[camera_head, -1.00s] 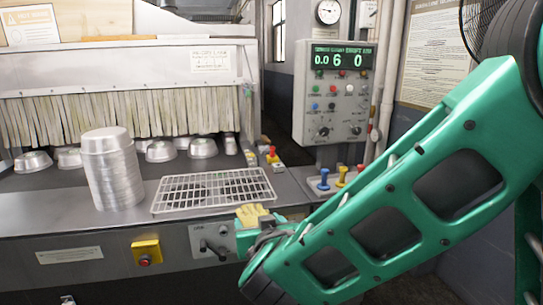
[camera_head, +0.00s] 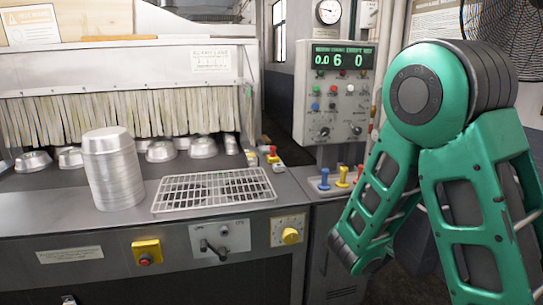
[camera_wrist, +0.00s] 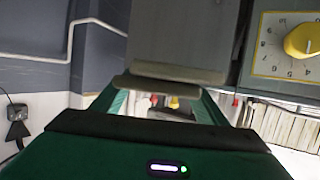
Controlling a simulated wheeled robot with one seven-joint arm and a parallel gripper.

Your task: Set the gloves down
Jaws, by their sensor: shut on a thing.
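My gripper (camera_wrist: 172,81) shows in the wrist view, its two grey fingertip pads drawn close together in front of the grey cabinet. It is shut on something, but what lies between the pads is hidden. No gloves can be made out clearly in either current view. A yellow, glove-like thing showed at my gripper's end in the earlier head view. In the head view my gripper is out of sight behind my bent arm, right of the counter front.
A stack of metal pans (camera_head: 112,170) stands left of a white wire rack (camera_head: 215,190) on the counter. A yellow-knobbed dial (camera_head: 290,231) sits on the counter front; the dial also shows in the wrist view (camera_wrist: 292,46). A control box (camera_head: 333,90) stands behind.

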